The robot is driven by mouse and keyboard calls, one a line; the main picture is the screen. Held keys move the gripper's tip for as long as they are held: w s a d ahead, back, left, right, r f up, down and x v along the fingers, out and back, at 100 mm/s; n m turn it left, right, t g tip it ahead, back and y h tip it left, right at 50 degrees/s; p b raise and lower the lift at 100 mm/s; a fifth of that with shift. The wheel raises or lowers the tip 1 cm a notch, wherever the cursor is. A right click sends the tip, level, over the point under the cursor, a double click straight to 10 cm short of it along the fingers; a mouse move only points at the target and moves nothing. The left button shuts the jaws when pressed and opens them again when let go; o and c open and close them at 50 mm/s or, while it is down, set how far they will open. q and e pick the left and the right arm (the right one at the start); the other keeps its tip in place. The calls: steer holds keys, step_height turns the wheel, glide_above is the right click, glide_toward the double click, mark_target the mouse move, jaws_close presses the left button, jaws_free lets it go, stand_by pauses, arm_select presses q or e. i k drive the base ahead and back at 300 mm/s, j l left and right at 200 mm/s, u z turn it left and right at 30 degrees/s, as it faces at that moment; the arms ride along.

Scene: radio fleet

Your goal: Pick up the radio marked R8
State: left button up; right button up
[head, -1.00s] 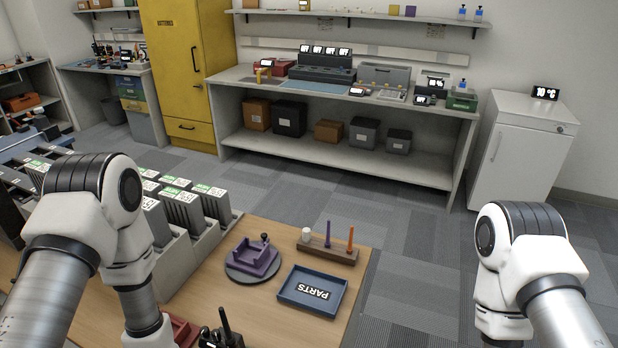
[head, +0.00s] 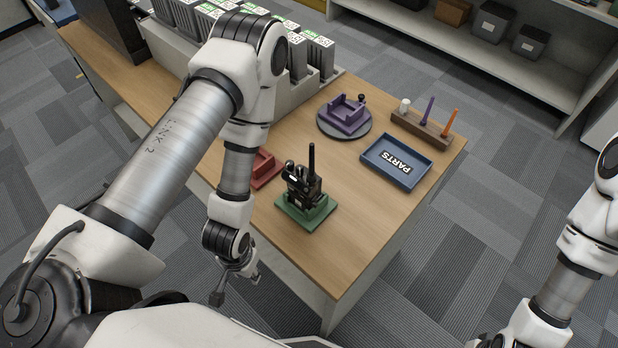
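A black radio (head: 304,184) with an upright antenna stands in a green cradle (head: 307,213) near the front of the wooden table. No R8 marking can be read on it from here. My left gripper (head: 236,285) hangs in front of the table edge, to the left of and nearer than the radio, touching nothing; its fingers appear spread apart and empty. My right arm is at the right edge of the view, and its gripper is out of the picture.
A red cradle (head: 264,169) sits behind my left forearm. A purple fixture (head: 346,117) on a round base, a blue PARTS tray (head: 396,163) and a wooden pen rack (head: 421,130) stand further back. Racks of labelled grey cases (head: 318,55) line the back left.

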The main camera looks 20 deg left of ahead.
mark_target(290, 176)
steer(key=k+j+u, duration=0.1)
steer(key=k+u, duration=0.15)
steer(key=k, duration=0.45)
steer(key=i+l+u, duration=0.4)
steer(key=l+u, duration=0.2)
steer(key=i+l+u, duration=0.1)
steer(key=l+u, duration=0.25)
steer(key=i+l+u, duration=0.1)
steer(key=l+u, duration=0.2)
steer(key=l, duration=0.15)
